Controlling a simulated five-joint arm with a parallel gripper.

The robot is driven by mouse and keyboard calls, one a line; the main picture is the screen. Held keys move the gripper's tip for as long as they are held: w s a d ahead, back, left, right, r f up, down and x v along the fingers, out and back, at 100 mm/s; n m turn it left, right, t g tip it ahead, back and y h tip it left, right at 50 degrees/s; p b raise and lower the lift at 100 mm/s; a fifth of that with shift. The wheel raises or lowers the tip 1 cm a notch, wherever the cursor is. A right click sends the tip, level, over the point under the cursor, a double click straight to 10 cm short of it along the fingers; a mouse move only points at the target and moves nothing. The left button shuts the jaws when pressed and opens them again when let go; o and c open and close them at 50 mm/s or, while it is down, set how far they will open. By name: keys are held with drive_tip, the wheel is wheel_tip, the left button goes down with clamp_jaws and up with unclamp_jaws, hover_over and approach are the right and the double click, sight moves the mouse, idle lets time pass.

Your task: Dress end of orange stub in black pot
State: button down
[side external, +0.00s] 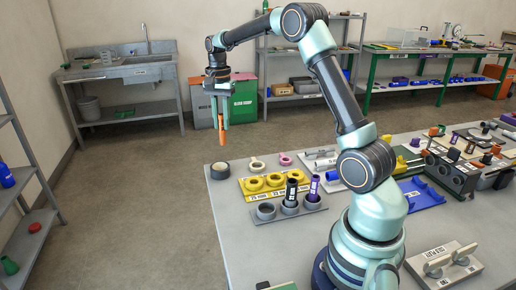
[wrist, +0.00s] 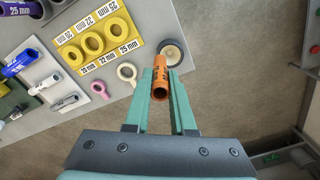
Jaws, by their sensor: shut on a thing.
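An orange stub (side external: 224,146) hangs below my gripper (side external: 220,125), in the air near the table's far left corner. In the wrist view the orange stub (wrist: 159,80) stands between the two green fingers of my gripper (wrist: 160,97), which is shut on it. Its open hollow end faces the camera. A round black pot (side external: 220,170) with a paler centre sits on the table corner. In the wrist view the black pot (wrist: 174,50) lies just beyond the stub, which hides part of its left side. The stub looks apart from the pot in the side view.
A yellow block with rings (side external: 265,184) stands right of the pot. A grey holder (side external: 290,208) with dark and purple pipes is in front of it. A cream ring (side external: 257,164) and a pink ring (side external: 285,159) lie nearby. The floor beyond the table edge is clear.

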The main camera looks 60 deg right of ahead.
drive_tip(key=w+d+f, duration=0.1)
drive_tip(key=w+f, duration=0.2)
drive_tip(key=f, duration=0.6)
drive_tip(key=shift+d, duration=0.2)
drive_tip(key=shift+w+f, duration=0.1)
drive_tip(key=shift+f, duration=1.3)
idle(1.3)
